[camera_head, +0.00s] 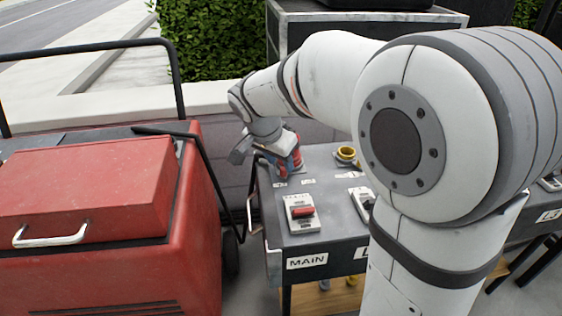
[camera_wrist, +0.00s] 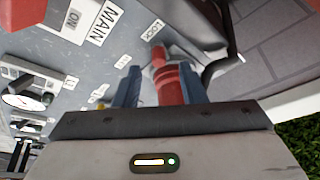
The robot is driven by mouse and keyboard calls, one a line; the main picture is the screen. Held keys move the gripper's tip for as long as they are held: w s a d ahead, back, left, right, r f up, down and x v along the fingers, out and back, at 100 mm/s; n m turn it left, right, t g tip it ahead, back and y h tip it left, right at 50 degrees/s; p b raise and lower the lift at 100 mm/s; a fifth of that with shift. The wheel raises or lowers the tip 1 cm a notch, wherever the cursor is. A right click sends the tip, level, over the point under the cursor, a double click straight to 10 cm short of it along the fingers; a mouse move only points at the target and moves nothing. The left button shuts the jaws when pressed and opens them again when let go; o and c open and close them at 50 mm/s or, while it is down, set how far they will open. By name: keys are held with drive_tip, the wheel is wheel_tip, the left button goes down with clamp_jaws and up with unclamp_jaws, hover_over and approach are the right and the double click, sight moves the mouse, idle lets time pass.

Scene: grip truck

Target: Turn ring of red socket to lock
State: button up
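The red socket (camera_head: 297,157) is at the far left corner of the grey panel table, partly hidden by my wrist in the head view. In the wrist view its red ring (camera_wrist: 170,82) lies between the two blue fingers of my gripper (camera_wrist: 160,88). A narrow gap shows between the left finger and the ring; the right finger is close against it or overlaps it in the picture. A red stub points away from the ring toward the LOCK label (camera_wrist: 153,29). My gripper (camera_head: 283,164) is open around the ring, pointing down at the panel.
The panel (camera_head: 322,242) carries a MAIN switch with a red lever (camera_head: 302,212), and a yellow socket (camera_head: 346,154) to the right. A large red machine (camera_head: 90,190) with a black tube frame stands left. A dark case (camera_head: 300,30) and hedge are behind.

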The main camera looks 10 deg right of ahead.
drive_tip(key=p+v, duration=0.1)
drive_tip(key=v, duration=0.4)
drive_tip(key=s+d+r+n+y+p, duration=0.1)
drive_tip(key=s+d+r+n+p, duration=0.3)
drive_tip(key=s+r+p, duration=0.5)
drive_tip(key=s+d+r+n+y+p, duration=0.2)
drive_tip(key=s+r+p, duration=0.8)
drive_tip(key=r+p, duration=0.5)
drive_tip(key=d+n+p, duration=0.1)
drive_tip(key=n+p, duration=0.1)
drive_tip(key=p, duration=0.3)
drive_tip(key=shift+d+n+g, duration=0.3)
drive_tip(key=shift+d+n, duration=0.1)
drive_tip(key=shift+s, duration=0.1)
